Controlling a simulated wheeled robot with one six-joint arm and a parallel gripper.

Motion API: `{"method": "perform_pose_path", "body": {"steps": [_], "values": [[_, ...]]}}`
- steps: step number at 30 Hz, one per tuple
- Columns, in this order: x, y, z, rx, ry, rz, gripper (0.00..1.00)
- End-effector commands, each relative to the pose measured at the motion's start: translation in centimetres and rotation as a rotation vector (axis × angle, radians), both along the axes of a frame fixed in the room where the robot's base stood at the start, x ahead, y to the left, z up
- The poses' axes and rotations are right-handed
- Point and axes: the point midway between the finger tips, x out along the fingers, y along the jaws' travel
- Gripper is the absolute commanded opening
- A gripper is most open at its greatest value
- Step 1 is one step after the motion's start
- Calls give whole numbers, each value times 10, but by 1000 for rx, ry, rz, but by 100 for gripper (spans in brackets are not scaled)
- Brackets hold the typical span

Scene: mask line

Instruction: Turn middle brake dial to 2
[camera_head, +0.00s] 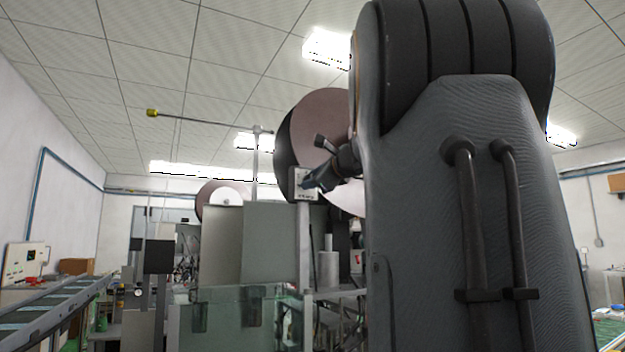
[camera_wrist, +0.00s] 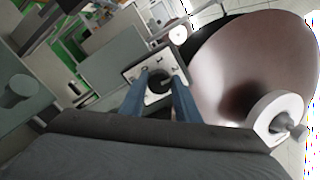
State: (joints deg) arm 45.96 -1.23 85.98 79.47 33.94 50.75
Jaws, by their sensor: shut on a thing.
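The brake dial (camera_wrist: 159,84) is a dark round knob on a small pale control plate (camera_wrist: 143,72) with a dark border, seen in the wrist view. My gripper (camera_wrist: 160,79) has its two blue fingers on either side of the knob, shut on it. In the head view my gripper (camera_head: 311,181) is at the front of the small pale control box (camera_head: 303,194), which stands on a post. The dial is hidden there behind my gripper. I cannot read the dial's pointer or numbers in either view.
A large brown material roll (camera_head: 312,118) is close behind the control box, and it also fills the right of the wrist view (camera_wrist: 245,65). Grey machine panels (camera_head: 268,235) stand left of the post. A thin rod with a yellow end (camera_head: 152,112) reaches out at upper left.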

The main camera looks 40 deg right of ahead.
Motion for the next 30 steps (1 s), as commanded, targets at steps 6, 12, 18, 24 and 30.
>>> {"method": "perform_pose_path", "body": {"steps": [6, 12, 18, 24, 30], "values": [[0, -1, -2, 1, 3, 0, 39], [0, 0, -1, -1, 2, 0, 48], [-3, 0, -1, -2, 1, -1, 48], [-29, 6, -1, -3, 0, -3, 48], [-60, 12, 0, -1, 1, -4, 48]]}}
